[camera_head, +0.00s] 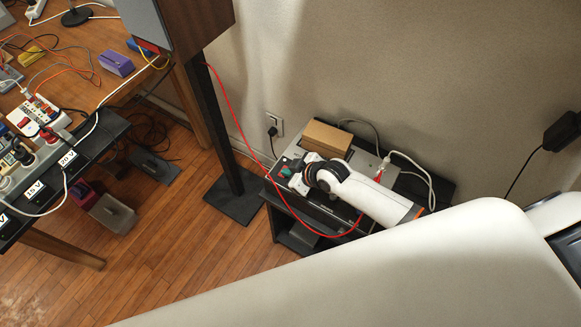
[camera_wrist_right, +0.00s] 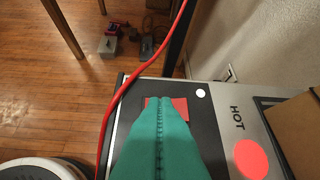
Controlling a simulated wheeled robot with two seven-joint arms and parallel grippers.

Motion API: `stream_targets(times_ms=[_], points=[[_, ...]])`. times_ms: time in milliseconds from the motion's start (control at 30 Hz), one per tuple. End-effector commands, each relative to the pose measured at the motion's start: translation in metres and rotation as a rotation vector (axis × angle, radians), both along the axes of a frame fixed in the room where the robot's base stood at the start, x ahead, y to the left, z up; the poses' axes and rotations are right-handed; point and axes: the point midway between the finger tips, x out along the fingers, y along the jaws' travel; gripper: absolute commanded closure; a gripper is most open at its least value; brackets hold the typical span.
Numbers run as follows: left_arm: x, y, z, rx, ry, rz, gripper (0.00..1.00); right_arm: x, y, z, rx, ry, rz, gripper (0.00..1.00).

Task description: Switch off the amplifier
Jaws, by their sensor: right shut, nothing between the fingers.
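The amplifier (camera_head: 364,163) appears to be the grey and black unit on a low black stand by the wall. In the right wrist view its dark strip (camera_wrist_right: 205,122) carries a red rectangular switch (camera_wrist_right: 181,104). A red disc and the word HOT are on the grey part beside it. My right gripper (camera_head: 284,170) is at the unit's left end; its teal fingers (camera_wrist_right: 160,102) are shut and empty. The fingertips lie over the switch and hide much of it; I cannot tell whether they touch it or which way it is set. My left gripper is out of view.
A brown box (camera_head: 326,139) sits on the unit. A red cable (camera_head: 234,112) hangs from the speaker (camera_head: 200,22) and loops past my right arm; it runs left of the fingers in the wrist view. A wall socket (camera_head: 273,124) is behind. Wooden floor is open at left.

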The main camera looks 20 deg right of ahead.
Motion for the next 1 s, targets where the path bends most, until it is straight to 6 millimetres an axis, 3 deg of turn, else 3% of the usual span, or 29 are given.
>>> stream_targets(times_ms=[267, 600, 667, 1000], points=[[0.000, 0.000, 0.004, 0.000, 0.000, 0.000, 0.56, 0.002, 0.000, 0.005, 0.000, -0.004, 0.000, 1.00], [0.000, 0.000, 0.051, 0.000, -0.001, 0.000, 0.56, 0.004, 0.003, 0.051, 0.000, -0.002, -0.003, 1.00], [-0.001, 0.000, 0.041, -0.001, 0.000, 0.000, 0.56, -0.005, -0.004, 0.050, -0.002, 0.000, -0.003, 1.00], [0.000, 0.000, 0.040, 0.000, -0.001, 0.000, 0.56, -0.044, -0.027, 0.094, -0.002, -0.002, -0.001, 1.00]])
